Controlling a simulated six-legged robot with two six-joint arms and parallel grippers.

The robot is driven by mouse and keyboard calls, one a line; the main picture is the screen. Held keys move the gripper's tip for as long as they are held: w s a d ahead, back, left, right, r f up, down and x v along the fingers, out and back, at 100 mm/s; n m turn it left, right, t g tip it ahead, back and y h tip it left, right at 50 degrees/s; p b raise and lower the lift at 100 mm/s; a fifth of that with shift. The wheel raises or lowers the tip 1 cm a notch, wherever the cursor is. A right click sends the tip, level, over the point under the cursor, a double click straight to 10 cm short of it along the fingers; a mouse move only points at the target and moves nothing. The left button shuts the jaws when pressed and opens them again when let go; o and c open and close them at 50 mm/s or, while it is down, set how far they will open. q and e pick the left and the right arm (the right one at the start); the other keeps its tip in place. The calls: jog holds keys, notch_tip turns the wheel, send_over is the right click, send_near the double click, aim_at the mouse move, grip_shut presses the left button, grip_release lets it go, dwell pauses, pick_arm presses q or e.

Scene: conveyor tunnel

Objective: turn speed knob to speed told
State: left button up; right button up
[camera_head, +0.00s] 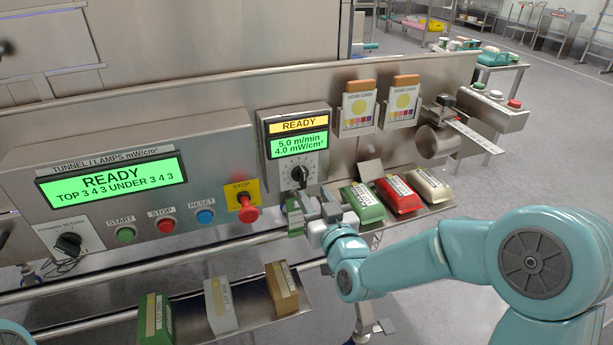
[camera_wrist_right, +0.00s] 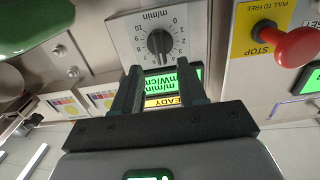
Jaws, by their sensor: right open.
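The black speed knob (camera_head: 300,177) sits on a dial plate below a small display (camera_head: 299,144) that reads READY, 5.0 m/min and 4.0 mW/cm². In the right wrist view the knob (camera_wrist_right: 159,42) shows upside down on a numbered m/min scale (camera_wrist_right: 125,40), with a pale mark on it toward the display side. My right gripper (camera_head: 308,208) is just below the knob in the head view. Its fingers (camera_wrist_right: 160,82) are apart and empty in the wrist view, with the knob beyond their tips, apparently not touched. My left gripper is out of view.
A red stop button (camera_head: 248,213) on a yellow plate is left of the dial. The tunnel display (camera_head: 112,182) and several buttons are farther left. Green, red and cream packs (camera_head: 398,194) lie right of my gripper. Several boxes (camera_head: 220,305) stand on the lower shelf.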

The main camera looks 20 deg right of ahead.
aim_at(304, 180)
jog(key=w, duration=0.4)
jog(key=shift+w+a+r+p, duration=0.1)
jog(key=shift+w+r+p, duration=0.05)
jog(key=shift+w+p, duration=0.15)
jog(key=shift+w, duration=0.65)
jog(key=shift+s, duration=0.1)
grip_shut()
